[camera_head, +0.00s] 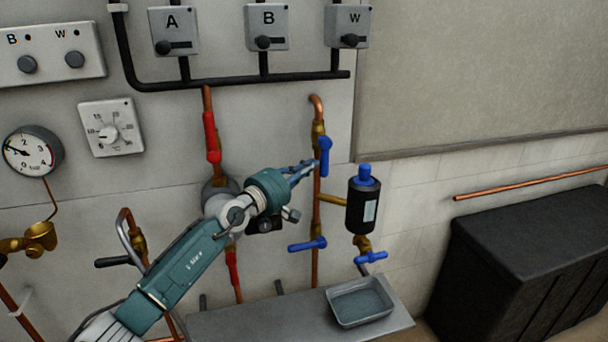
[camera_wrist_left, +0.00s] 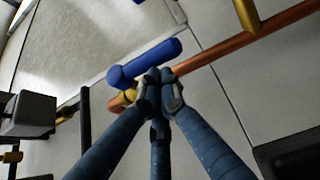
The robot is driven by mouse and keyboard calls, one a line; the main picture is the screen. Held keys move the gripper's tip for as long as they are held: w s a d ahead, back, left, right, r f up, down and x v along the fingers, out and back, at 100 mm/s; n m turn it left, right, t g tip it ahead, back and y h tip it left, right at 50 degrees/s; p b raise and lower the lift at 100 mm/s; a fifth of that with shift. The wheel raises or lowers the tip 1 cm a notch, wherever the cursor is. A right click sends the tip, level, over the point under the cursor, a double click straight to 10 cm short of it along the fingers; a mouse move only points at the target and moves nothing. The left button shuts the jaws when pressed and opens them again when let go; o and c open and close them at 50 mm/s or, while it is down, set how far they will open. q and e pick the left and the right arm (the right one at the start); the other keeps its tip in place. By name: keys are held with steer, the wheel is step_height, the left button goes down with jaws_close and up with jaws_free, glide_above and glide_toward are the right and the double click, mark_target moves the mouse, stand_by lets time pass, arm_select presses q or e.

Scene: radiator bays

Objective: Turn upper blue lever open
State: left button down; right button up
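The upper blue lever (camera_head: 325,156) is on the brass valve of the right copper pipe (camera_head: 316,215). It stands upright, roughly parallel to the pipe. In the left wrist view the blue lever (camera_wrist_left: 150,62) lies just beyond my fingertips. My left gripper (camera_head: 313,164) reaches in from the left, beside the lever and in front of the pipe. Its fingers (camera_wrist_left: 160,88) converge with their tips nearly together. The tips are beside the lever, not around it; whether they touch it I cannot tell. My right gripper is out of view.
A lower blue lever (camera_head: 307,244) points left on the same pipe. A black cylinder with a blue cap (camera_head: 362,205) stands to the right, with a small blue handle (camera_head: 371,257) below. A grey tray (camera_head: 360,301) sits on a ledge. A dark chest (camera_head: 530,260) is at right.

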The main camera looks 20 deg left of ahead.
arm_select(q)
steer(key=shift+s+d+f, duration=0.1)
steer(key=shift+d+f, duration=0.15)
steer(key=shift+f, duration=0.35)
steer(key=v, duration=0.8)
steer(key=shift+a+r, duration=0.2)
steer(key=shift+r, duration=0.25)
